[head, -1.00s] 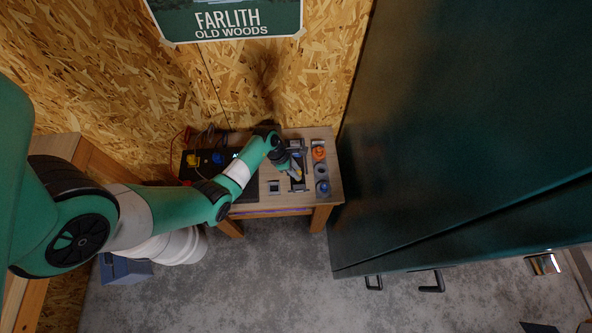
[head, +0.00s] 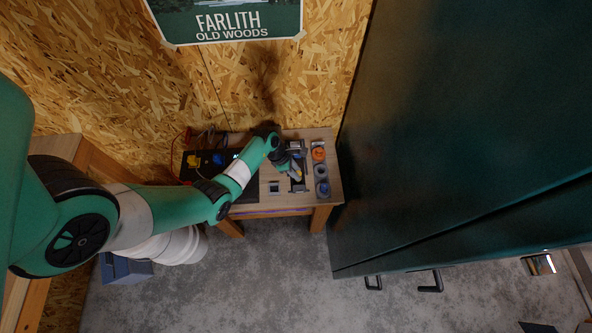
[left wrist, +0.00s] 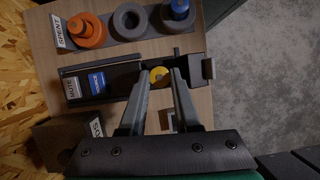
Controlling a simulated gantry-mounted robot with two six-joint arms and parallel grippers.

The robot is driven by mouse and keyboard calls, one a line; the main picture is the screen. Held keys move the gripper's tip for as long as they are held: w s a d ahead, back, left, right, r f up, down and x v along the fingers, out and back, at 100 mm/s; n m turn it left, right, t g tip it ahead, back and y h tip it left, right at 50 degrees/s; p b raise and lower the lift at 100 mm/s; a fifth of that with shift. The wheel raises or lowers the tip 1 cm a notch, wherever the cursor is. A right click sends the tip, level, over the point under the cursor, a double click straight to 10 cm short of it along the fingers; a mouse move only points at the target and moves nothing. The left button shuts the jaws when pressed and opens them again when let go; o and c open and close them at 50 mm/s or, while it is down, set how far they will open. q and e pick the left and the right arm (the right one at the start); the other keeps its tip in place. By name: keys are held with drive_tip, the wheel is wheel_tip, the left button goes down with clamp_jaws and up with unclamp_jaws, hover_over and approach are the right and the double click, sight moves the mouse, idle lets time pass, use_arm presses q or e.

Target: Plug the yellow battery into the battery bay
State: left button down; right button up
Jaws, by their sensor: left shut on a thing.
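The yellow battery (left wrist: 159,74) shows end-on as a yellow disc between the fingertips of my left gripper (left wrist: 160,75) in the left wrist view. The gripper is shut on it. In the head view, a bit of yellow shows at the left gripper (head: 295,170). The battery bay (left wrist: 127,78) is a long dark tray with a blue block (left wrist: 97,83) near its left end. The battery is over or in the open right part of the bay; I cannot tell how deep it is. My right gripper is not in view.
A strip beside the bay holds an orange ring piece (left wrist: 87,30), a grey ring (left wrist: 129,20) and a blue-topped piece (left wrist: 180,10). A metal clip (left wrist: 208,68) stands at the bay's right end. A dark green cabinet (head: 430,130) rises right of the bench (head: 335,185).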

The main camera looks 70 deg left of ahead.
use_arm(q)
drive_tip(key=shift+f+b, duration=1.5)
drive_tip(key=shift+f, duration=0.4)
drive_tip(key=c, duration=0.5)
unclamp_jaws()
drive_tip(key=shift+c, duration=0.2)
drive_tip(key=shift+r, duration=0.1)
drive_tip(key=p+v, duration=0.4)
drive_tip(key=v, duration=0.7)
drive_tip(key=shift+r, duration=0.25)
drive_tip(key=shift+s, duration=0.2)
